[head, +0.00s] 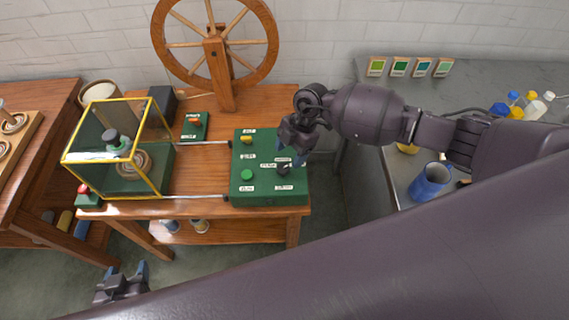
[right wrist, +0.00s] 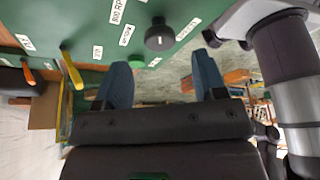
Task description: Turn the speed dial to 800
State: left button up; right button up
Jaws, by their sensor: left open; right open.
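The speed dial is a black knob (right wrist: 159,36) on the green control box (head: 240,197), with white labels around it, one reading about "800 RPM" (right wrist: 118,10). In the head view the dial (head: 284,169) is on the box's right half, partly behind my right gripper. My right gripper (head: 292,152) is open at the dial; in the right wrist view its two blue fingers (right wrist: 161,78) are apart, with the knob beyond their tips and nothing between them. I cannot tell the knob's pointer setting. My left gripper (head: 123,276) is open and empty, low at the left.
The box also carries a green button (head: 246,175) and a yellow lever (head: 246,140). A yellow-framed glass case (head: 157,180) stands left of it, a spinning wheel (head: 215,45) behind. A blue cup (head: 430,182) stands on the grey counter at right.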

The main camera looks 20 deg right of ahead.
aim_at(284, 167)
jog(key=x, duration=0.4)
jog(key=shift+a+f, duration=0.1)
jog(key=shift+f, duration=0.05)
jog(key=shift+s+a+f, duration=0.1)
jog(key=shift+f, duration=0.1)
jog(key=shift+c, duration=0.3)
jog(key=c, duration=0.8)
jog(key=shift+c, duration=0.2)
